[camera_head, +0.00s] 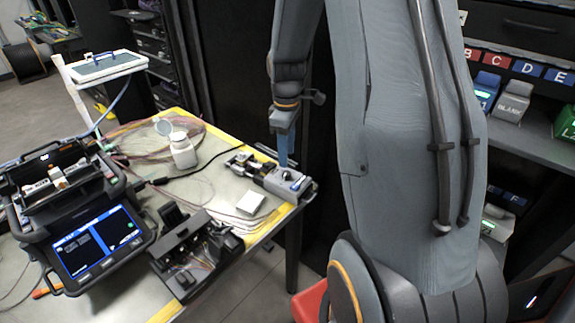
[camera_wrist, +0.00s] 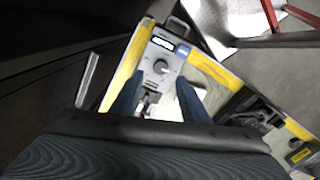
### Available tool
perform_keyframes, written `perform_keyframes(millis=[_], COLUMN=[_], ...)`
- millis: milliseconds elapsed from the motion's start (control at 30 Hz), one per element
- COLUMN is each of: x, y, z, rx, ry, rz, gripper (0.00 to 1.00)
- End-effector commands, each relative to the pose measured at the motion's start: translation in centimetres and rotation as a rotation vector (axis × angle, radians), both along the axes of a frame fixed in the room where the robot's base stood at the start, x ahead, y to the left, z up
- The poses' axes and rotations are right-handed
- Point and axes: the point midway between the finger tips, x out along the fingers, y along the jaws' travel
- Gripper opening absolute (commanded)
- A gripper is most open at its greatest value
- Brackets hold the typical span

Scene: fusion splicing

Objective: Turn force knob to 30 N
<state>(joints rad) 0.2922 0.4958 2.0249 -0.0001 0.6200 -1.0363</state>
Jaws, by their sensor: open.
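The force knob (camera_wrist: 161,66) is a small round grey dial on the face of a grey device (camera_wrist: 172,47) with a dark display near its far end. In the head view the same device (camera_head: 288,184) sits at the table's right corner. My gripper (camera_wrist: 156,92) is open, its two blue fingers spread on either side below the knob in the wrist view. In the head view my gripper (camera_head: 284,160) points down over the device. I cannot tell whether the fingers touch it. The knob's scale and the display reading are too small to read.
A fusion splicer with a lit screen (camera_head: 98,240) stands at the left of the table. A black tool holder (camera_head: 195,252), a white bottle (camera_head: 182,150) and a small white box (camera_head: 250,202) are nearby. Cables lie at the back. A shelf with lettered bins (camera_head: 515,95) stands at the right.

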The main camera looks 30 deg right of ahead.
Motion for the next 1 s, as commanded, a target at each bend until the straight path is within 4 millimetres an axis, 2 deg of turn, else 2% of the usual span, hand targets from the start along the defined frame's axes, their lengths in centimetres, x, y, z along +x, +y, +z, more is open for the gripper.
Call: perform_keyframes(millis=[200,400,600,867,1000], x=[-0.2,-0.2,-0.1,-0.1,-0.1], y=[0.1,0.1,0.1,0.1,0.1], z=[-3.3,-5.6,-6.6,-6.6,-6.6], rx=[0.002,0.001,0.0,0.0,0.001], ry=[0.006,0.002,0.001,0.0,0.001], rz=[-0.002,-0.003,-0.003,-0.003,-0.003], gripper=[0.41,0.41,0.41,0.41,0.18])
